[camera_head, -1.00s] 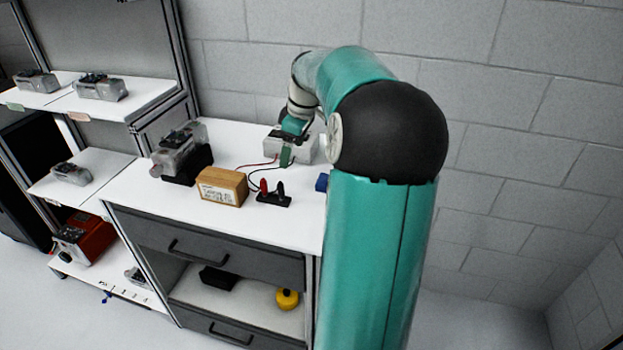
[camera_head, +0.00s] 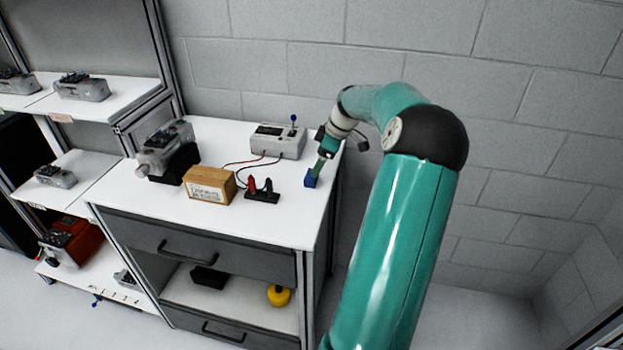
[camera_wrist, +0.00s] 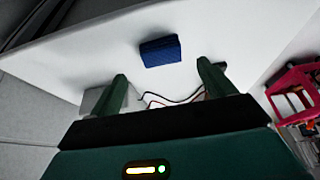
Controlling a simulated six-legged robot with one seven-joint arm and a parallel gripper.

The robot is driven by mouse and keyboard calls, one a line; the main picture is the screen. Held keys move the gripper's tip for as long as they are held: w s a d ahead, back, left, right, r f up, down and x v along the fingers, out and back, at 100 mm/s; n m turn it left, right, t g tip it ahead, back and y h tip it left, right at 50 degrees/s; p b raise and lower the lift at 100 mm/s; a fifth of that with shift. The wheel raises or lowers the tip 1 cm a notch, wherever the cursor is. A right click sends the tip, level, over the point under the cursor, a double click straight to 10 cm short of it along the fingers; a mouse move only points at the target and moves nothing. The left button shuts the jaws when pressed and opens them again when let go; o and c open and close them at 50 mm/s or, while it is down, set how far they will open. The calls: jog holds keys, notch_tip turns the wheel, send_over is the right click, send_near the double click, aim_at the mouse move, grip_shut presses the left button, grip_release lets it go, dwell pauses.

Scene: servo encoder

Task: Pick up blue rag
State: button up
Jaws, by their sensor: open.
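The blue rag (camera_head: 311,180) is a small folded block on the white bench top, near its right edge. In the wrist view the rag (camera_wrist: 160,51) lies ahead of my fingertips, roughly between them and slightly left of centre. My gripper (camera_head: 321,164) hangs over the rag in the head view, its tips at or just above it; I cannot tell whether they touch. In the wrist view my gripper (camera_wrist: 162,75) has its two green fingers wide apart with nothing between them.
A grey meter box (camera_head: 278,141) with wires stands behind the rag. The bench (camera_head: 270,224) has clear space in front. A block wall (camera_head: 420,60) stands behind.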

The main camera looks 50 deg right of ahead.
jog(key=shift+x, duration=2.75)
jog(key=shift+a, duration=0.1)
jog(key=c, duration=1.1)
jog(key=shift+r, duration=0.1)
jog(key=shift+c, duration=0.2)
